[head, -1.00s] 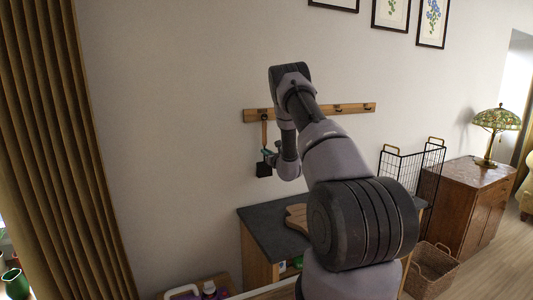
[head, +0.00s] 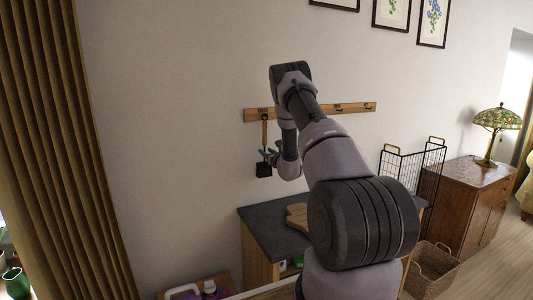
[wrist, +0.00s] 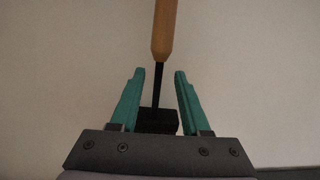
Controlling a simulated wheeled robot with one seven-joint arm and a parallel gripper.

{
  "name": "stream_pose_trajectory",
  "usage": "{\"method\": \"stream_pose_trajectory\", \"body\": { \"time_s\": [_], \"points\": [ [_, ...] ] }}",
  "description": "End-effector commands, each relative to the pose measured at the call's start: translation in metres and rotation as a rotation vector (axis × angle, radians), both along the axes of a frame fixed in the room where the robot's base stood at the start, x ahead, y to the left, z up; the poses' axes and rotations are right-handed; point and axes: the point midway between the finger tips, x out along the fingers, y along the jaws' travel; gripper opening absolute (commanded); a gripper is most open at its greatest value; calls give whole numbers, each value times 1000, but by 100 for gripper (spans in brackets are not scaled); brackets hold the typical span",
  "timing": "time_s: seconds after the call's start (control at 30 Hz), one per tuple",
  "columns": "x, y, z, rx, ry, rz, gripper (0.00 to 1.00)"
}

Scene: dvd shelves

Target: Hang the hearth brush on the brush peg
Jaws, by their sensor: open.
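The hearth brush has a wooden handle (wrist: 165,30) and a dark head (wrist: 157,121). In the head view the brush (head: 264,168) hangs upright, head down, against the wall from the left end of the wooden peg rail (head: 355,107). My gripper (wrist: 159,76) is open, with one teal finger on each side of the brush's thin dark shaft, apart from it. In the head view my gripper (head: 268,156) is small and partly hidden by my wrist. The top of the handle meets the rail near its left peg; the exact contact is too small to tell.
A dark-topped counter (head: 262,217) with a wooden board (head: 297,215) stands below the rail. A black wire rack (head: 413,170), a wooden cabinet (head: 470,200) with a lamp (head: 494,122), and a wicker basket (head: 432,268) are to the right. The wall left of the rail is bare.

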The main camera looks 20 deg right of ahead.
Motion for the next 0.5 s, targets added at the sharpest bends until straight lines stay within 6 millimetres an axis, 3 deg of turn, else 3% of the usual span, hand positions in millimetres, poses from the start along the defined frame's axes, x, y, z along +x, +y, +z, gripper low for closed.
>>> {"method": "stream_pose_trajectory", "body": {
  "time_s": [0.5],
  "points": [
    [-89, -4, -2, 1, 1, -2, 47]
  ]
}}
